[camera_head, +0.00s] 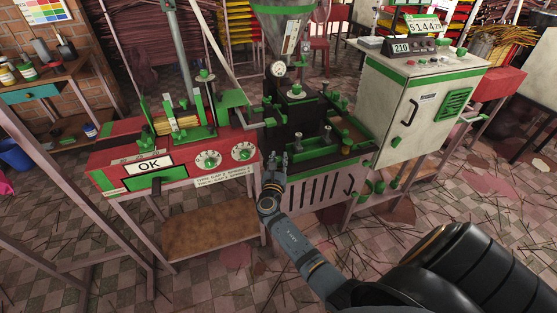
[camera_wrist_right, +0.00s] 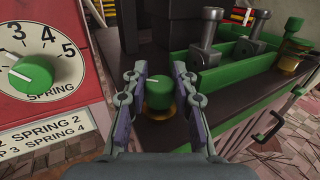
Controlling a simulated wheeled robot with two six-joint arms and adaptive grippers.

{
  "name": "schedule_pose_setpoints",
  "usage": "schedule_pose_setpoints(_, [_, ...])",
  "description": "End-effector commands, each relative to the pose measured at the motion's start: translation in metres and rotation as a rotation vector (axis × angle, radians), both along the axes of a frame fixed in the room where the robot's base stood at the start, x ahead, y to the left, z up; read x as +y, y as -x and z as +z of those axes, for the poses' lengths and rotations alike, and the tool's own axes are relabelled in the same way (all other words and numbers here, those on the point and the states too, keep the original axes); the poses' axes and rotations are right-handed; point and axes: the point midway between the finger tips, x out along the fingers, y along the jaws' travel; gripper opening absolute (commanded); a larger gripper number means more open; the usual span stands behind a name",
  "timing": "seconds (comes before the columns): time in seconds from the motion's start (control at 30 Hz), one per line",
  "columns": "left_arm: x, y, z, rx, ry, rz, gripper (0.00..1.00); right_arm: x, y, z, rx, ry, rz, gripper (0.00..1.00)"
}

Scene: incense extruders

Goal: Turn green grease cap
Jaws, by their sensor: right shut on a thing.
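The green grease cap (camera_wrist_right: 159,92) shows in the right wrist view as a round green knob above a brass-coloured collar, at the edge of the dark machine bed. My right gripper (camera_wrist_right: 160,88) has its two fingers on either side of the cap and is shut on it. In the head view my right gripper (camera_head: 274,168) reaches the front of the extruder, between the red control panel and the slatted panel; the cap is hidden or too small to tell there. My left gripper is not in view.
The red panel (camera_head: 105,181) with an OK display and two green-knobbed dials stands close on the left; the spring dial (camera_wrist_right: 32,75) is beside the gripper. A green tray (camera_wrist_right: 228,70) with metal plungers lies to the right. A white cabinet (camera_head: 384,105) stands further right.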

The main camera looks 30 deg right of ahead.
Motion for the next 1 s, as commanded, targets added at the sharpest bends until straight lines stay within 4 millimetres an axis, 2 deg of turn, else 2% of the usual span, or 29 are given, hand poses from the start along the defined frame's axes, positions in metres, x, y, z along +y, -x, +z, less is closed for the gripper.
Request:
schedule_pose_setpoints(0.27, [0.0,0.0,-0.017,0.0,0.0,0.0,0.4,0.002,-0.002,-0.004,-0.002,-0.004,-0.16,0.0])
schedule_pose_setpoints(0.53, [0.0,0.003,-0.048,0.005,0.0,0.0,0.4,0.002,-0.002,-0.006,-0.003,-0.003,-0.411,0.0])
schedule_pose_setpoints(0.57, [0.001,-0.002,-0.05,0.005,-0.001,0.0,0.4,0.002,-0.002,-0.006,-0.002,-0.002,-0.439,0.0])
schedule_pose_setpoints(0.63, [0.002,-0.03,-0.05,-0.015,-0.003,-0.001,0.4,0.002,-0.003,-0.007,-0.002,-0.002,-0.506,0.0])
schedule_pose_setpoints(0.73, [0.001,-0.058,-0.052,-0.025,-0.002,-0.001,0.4,0.001,-0.003,-0.008,-0.002,-0.002,-0.601,0.0])
schedule_pose_setpoints(1.0, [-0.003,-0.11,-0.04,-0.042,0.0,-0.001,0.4,0.001,-0.002,-0.005,0.0,0.0,-0.769,0.0])
